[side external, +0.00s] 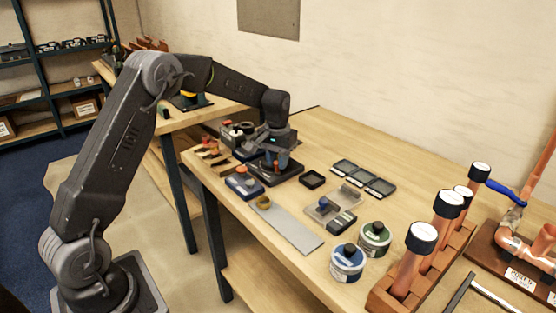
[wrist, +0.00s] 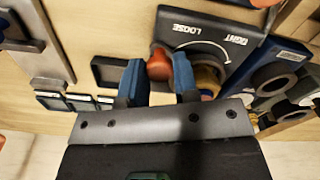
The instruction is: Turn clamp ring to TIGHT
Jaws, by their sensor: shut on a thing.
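The clamp station is a dark block (wrist: 212,27) in the wrist view, printed LOOSE and TIGHT upside down with a curved white arrow. Its ring shows partly as a dark and brass-coloured round part (wrist: 207,78), mostly hidden behind my right finger. An orange-red tab (wrist: 160,64) stands at the LOOSE end, left of the lettering. My gripper (wrist: 159,78) has its two blue fingers on either side of this tab and is shut on it. In the side external view my gripper (side external: 277,152) points down over the station's black base (side external: 291,178), hiding most of the ring.
A small black tray (side external: 312,179) stands close beside the station. A blue block (side external: 244,183) and a grey strip (side external: 288,227) lie nearer the front edge. Two lidded jars (side external: 347,263) and a rack of copper tubes (side external: 420,262) stand to the right. Dark square trays (side external: 363,178) lie behind.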

